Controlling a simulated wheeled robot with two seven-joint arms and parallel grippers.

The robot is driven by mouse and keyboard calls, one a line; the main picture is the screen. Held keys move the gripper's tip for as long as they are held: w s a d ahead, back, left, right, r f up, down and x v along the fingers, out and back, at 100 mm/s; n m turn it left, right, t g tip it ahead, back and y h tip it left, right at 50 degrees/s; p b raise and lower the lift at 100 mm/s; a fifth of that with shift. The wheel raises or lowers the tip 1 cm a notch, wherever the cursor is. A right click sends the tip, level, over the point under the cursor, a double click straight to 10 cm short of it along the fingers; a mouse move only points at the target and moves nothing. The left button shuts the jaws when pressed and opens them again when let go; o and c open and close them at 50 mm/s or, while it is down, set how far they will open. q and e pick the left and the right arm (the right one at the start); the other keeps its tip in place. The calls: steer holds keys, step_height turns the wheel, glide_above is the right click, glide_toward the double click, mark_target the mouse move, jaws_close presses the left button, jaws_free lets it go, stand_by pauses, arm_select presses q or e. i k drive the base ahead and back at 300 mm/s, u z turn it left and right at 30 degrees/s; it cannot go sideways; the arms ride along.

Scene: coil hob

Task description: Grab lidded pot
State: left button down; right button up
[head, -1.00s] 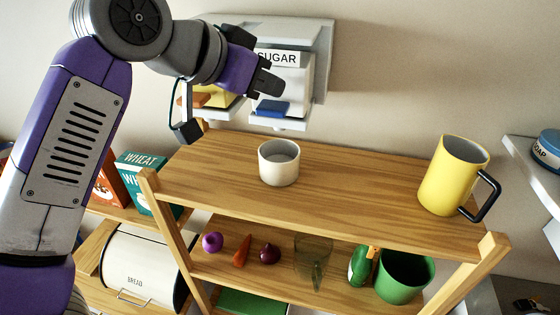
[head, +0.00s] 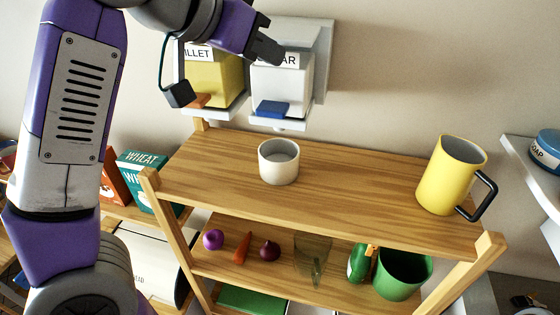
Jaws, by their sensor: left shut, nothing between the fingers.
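No lidded pot shows in the head view, and no hob shows either. My left gripper (head: 268,48) is at the upper middle, in front of the sugar dispenser. Its dark fingers are shut with nothing between them, and they cover part of the dispenser's label. It is above and well apart from the shelf top. My right gripper is out of view.
A wooden shelf (head: 350,203) holds an open white cup (head: 278,166) and a yellow pitcher (head: 447,178). Sugar (head: 270,88) and millet (head: 215,82) dispensers hang on the wall. Vegetables and a green pot (head: 402,278) sit below. The shelf top between cup and pitcher is clear.

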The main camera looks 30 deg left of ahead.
mark_target(279, 159)
steer(key=k, duration=1)
